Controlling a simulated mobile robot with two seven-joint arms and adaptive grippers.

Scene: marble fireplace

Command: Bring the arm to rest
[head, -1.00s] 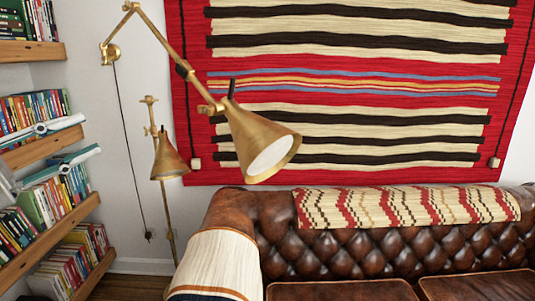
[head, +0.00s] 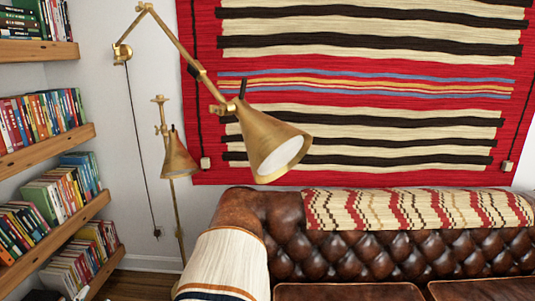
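Neither of my grippers can be made out in the head view now. A small pale shape at the bottom left edge, below the lowest books, is too cut off to identify. No held object shows.
Wooden shelves (head: 50,156) with several rows of books (head: 42,120) line the left wall. A brass wall lamp (head: 268,140) reaches out over a brown leather sofa (head: 385,255). A brass floor lamp (head: 178,158) stands behind. A striped rug (head: 360,60) hangs on the wall.

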